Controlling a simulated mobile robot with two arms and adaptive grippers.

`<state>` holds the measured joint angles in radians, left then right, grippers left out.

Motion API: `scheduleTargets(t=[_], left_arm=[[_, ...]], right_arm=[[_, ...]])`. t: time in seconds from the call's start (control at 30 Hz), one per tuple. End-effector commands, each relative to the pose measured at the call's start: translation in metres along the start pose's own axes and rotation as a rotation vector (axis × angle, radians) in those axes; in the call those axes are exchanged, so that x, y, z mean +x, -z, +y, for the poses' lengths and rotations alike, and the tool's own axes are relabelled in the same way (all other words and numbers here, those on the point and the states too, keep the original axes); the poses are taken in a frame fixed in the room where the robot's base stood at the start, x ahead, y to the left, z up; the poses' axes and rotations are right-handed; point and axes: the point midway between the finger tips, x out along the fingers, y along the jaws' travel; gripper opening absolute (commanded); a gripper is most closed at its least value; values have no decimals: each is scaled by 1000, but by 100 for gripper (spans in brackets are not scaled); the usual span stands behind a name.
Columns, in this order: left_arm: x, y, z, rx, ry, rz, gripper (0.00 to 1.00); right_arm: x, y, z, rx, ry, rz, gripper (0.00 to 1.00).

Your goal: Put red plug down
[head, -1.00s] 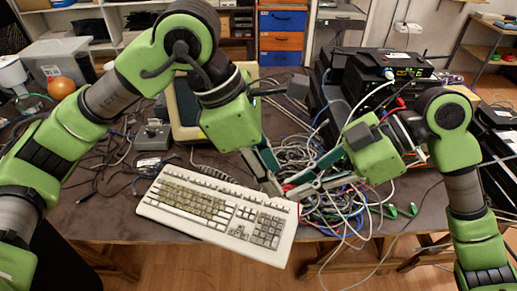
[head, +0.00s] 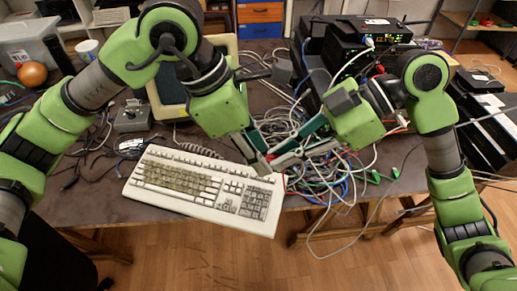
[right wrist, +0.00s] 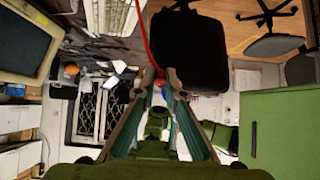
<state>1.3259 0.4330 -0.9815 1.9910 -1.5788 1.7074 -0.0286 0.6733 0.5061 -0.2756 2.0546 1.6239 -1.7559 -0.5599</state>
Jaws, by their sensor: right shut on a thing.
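The red plug (right wrist: 158,73) shows only as a small red bit between the fingertips of my right gripper (right wrist: 159,80) in the right wrist view, with a red cable running up from it. In the head view a spot of red shows at the tips of my right gripper (head: 272,160), just above the keyboard's right end. The right gripper is shut on the plug, and its fingers mostly hide it. My left gripper (head: 262,164) comes down from the left, its tips close to the right gripper's tips. Its finger gap is unclear.
A beige keyboard (head: 205,188) lies at the table's front edge. Tangled cables (head: 325,175) spread right of it and hang over the edge. Black network boxes (head: 360,45) are stacked behind. A grey joystick box (head: 132,117) stands at left. Bare table (head: 85,205) shows at front left.

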Motion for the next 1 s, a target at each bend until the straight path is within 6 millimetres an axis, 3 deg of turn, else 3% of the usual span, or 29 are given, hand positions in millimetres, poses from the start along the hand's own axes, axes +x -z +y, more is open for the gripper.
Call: scheduleTargets(t=[0.23, 0.7, 1.0], left_arm=[[-14, 0, 1, -1, -2, -1, 31], [-98, 0, 1, -1, -3, -1, 31], [-120, 0, 0, 0, 0, 0, 31]], right_arm=[[0, 0, 0, 0, 0, 0, 0], [0, 0, 0, 0, 0, 0, 0], [1, 0, 1, -4, 6, 1, 0]])
